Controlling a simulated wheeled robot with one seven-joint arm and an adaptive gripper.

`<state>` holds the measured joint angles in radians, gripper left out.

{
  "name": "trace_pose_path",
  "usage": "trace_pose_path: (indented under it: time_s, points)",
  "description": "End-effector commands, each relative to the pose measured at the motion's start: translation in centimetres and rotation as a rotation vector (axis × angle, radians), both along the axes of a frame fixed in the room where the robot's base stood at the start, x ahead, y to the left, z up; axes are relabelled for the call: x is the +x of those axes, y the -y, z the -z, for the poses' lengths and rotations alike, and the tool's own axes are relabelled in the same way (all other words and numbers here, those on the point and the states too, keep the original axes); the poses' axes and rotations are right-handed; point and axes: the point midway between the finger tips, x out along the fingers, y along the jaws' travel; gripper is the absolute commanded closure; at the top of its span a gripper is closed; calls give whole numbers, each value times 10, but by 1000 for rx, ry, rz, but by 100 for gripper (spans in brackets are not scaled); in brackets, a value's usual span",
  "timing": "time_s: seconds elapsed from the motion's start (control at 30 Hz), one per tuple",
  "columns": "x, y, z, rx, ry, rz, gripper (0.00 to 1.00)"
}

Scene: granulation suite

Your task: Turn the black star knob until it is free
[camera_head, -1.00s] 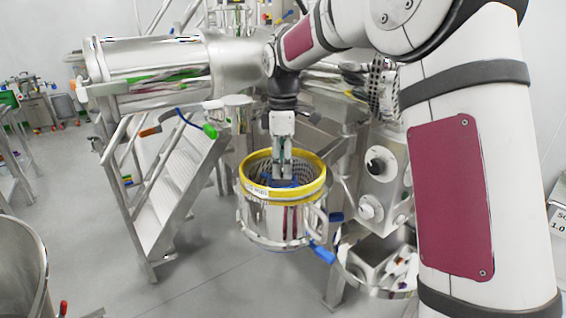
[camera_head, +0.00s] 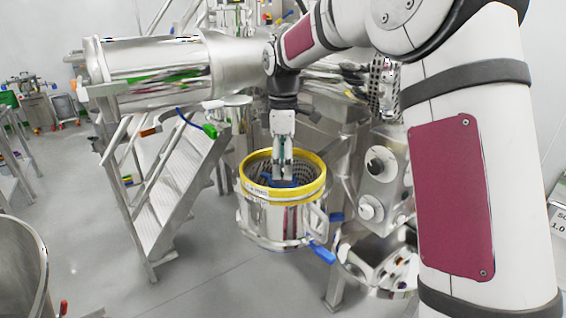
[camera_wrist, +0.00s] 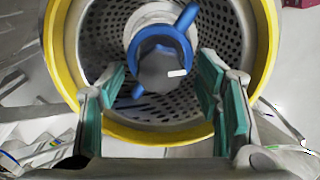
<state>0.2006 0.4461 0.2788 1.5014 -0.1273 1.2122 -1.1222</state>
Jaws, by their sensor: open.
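A dark grey to black round part (camera_wrist: 160,68), with a white mark on its face, sits in the middle of a blue winged piece (camera_wrist: 184,20). It looks like the black knob, but its star outline cannot be made out. Both are inside a perforated metal basket (camera_wrist: 222,28) with a yellow rim (camera_wrist: 57,55). My gripper (camera_wrist: 162,88) is open, its green-padded fingers on either side of the dark part and apart from it. In the head view my gripper (camera_head: 284,172) points down into the yellow-rimmed vessel (camera_head: 270,216); its fingertips hide the knob there.
A steel staircase (camera_head: 180,190) stands left of the vessel. A panel with round knobs (camera_head: 378,180) is close on its right. A blue-handled clamp (camera_head: 322,254) sticks out low at the front.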

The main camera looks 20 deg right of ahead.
Motion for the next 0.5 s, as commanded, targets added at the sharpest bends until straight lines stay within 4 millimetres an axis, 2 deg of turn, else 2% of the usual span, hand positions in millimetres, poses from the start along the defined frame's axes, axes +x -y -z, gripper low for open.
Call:
trace_pose_path:
  time_s: [0.17,0.5]
  points:
    - [1,0,-24,0,5,0,42]
    - [1,0,-91,1,4,-1,42]
